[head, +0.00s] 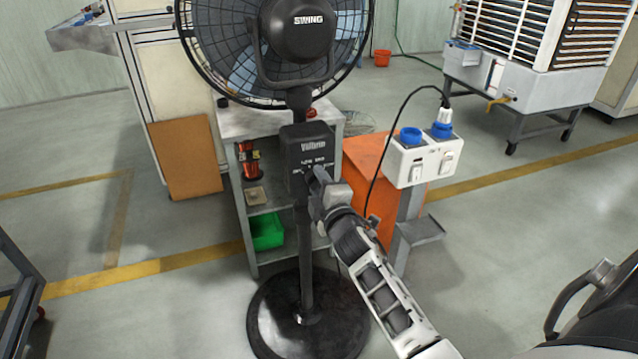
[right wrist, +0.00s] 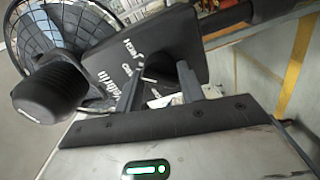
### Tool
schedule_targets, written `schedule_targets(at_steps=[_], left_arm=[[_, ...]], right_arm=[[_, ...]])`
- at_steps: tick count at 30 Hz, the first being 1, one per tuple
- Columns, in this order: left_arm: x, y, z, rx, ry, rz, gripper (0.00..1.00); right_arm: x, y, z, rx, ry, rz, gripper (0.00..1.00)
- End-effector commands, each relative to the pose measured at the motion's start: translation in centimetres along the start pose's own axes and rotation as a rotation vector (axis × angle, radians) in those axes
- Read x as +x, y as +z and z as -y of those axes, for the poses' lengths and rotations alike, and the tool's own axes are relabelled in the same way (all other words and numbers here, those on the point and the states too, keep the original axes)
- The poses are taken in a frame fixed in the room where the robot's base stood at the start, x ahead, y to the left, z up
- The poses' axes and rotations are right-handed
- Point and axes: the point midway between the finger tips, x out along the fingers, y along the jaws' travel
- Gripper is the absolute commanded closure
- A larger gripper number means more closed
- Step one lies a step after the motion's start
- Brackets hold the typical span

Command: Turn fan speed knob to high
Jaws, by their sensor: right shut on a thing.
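A black pedestal fan (head: 303,30) stands on a round black base (head: 308,315) in front of me. Its dark control box (head: 307,150) is on the pole below the fan head, with white lettering on its front. My right gripper (head: 319,175) is at the lower part of the box's front face and hides the knob there. In the right wrist view my right gripper's fingers (right wrist: 160,87) reach to the face of the control box (right wrist: 150,50) and are closed on a small part at the face. The knob's pointer setting cannot be made out. My left gripper is not in view.
A grey shelf rack (head: 262,215) with a green bin (head: 266,231) stands behind the pole. A white socket box (head: 424,163) with blue plugs is right of the fan, beside an orange panel (head: 372,170). Open floor lies at the front left.

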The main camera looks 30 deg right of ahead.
Motion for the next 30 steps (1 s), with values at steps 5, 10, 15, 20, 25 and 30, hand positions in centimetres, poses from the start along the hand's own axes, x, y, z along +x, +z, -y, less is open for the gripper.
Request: schedule_targets(at_steps=[5,10,15,20,25,30], left_arm=[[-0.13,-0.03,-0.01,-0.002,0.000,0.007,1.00],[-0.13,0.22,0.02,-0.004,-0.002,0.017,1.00],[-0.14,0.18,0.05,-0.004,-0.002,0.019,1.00],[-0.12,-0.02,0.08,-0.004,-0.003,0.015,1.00],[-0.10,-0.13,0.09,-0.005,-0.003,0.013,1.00],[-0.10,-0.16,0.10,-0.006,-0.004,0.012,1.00]], right_arm=[[-0.04,-0.03,0.07,0.143,-0.004,0.001,0.84],[-0.04,-0.02,0.05,0.249,-0.003,0.001,0.84],[-0.03,-0.03,0.08,0.320,-0.003,0.001,0.84],[-0.03,-0.03,0.11,0.355,-0.003,0.001,0.84],[-0.03,-0.02,0.13,0.370,-0.003,0.001,0.84],[-0.03,-0.02,0.14,0.372,-0.003,0.001,0.84]])
